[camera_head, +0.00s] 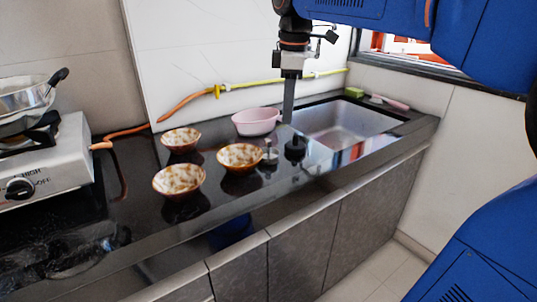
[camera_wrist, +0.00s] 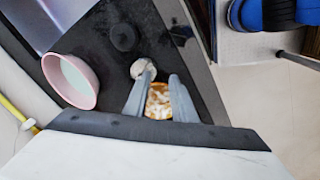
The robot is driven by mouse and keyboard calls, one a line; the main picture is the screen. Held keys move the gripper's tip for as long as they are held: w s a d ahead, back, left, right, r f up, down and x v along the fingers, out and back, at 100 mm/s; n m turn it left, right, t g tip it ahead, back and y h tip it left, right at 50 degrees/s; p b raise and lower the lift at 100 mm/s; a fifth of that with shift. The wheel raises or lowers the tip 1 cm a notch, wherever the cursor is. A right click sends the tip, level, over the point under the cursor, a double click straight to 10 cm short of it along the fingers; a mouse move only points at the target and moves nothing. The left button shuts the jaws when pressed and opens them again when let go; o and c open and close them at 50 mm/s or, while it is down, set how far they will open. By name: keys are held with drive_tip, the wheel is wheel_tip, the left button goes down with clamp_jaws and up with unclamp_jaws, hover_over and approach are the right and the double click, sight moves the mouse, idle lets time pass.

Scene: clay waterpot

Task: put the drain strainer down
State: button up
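The drain strainer (camera_head: 270,155) is a small silvery piece with a knob, standing on the dark counter beside a patterned bowl. In the wrist view the drain strainer (camera_wrist: 141,66) shows as a small pale round thing near the left fingertip, partly covered by it. My gripper (camera_head: 287,121) points down above the counter, up and to the right of the strainer in the head view. In the wrist view my gripper (camera_wrist: 161,76) has its two fingers apart with nothing between them but the view of a bowl below.
A black round piece (camera_head: 295,149) stands right of the strainer. Several patterned bowls (camera_head: 179,180) are to the left. A pink basin (camera_head: 256,122) stands behind, near the wall. The steel sink (camera_head: 345,128) is at right, and a stove (camera_head: 45,165) at far left.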

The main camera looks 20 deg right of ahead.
sight(268, 139)
drive_tip(key=w+a+r+n+g, duration=0.1)
drive_tip(key=w+a+r+n, duration=0.3)
drive_tip(key=w, duration=0.4)
drive_tip(key=shift+n, duration=0.4)
drive_tip(key=f, duration=0.8)
drive_tip(key=d+f, duration=0.1)
drive_tip(key=f, duration=0.2)
drive_tip(key=shift+s+d+f, duration=0.1)
drive_tip(key=shift+s+f, duration=0.2)
drive_tip(key=shift+f, duration=0.1)
drive_tip(key=shift+s+f, duration=0.15)
drive_tip(key=shift+f, duration=2.6)
drive_tip(key=shift+c, duration=0.7)
clamp_jaws()
